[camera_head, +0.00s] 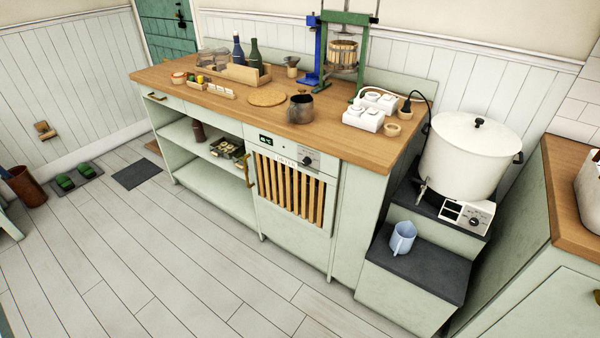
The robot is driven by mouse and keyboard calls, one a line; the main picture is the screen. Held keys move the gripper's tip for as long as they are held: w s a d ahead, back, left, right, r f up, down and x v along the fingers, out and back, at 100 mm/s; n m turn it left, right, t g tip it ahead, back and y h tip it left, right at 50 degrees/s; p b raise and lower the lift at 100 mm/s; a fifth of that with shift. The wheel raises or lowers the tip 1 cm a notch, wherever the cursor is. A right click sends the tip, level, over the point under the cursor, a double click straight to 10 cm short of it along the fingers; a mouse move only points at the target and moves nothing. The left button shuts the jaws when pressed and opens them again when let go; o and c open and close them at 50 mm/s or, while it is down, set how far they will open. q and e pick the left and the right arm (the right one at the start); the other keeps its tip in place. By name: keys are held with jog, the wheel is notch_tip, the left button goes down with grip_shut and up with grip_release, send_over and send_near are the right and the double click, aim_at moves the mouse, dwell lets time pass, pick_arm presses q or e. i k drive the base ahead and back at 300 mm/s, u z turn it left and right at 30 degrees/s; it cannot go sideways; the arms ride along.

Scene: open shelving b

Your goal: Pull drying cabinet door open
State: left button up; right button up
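The drying cabinet (292,158) is built into the pale green counter unit, right of the open shelves. Its door (285,222) is pale green with upright wooden slats (290,190) and appears closed. A brass handle (247,170) stands upright at the door's left edge. Above the door is a panel with a small lit green display (266,139) and a dark knob (307,160). Neither of my grippers shows in this view.
The plank floor (170,260) in front of the cabinet is clear. A low step with a dark top (425,275) and a blue jug (402,238) stands to the right. A wooden worktop (340,147) with several items lies above.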

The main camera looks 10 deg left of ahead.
aim_at(325, 230)
jog(key=u, duration=1.95)
jog(key=i, duration=1)
jog(key=z, duration=2.7)
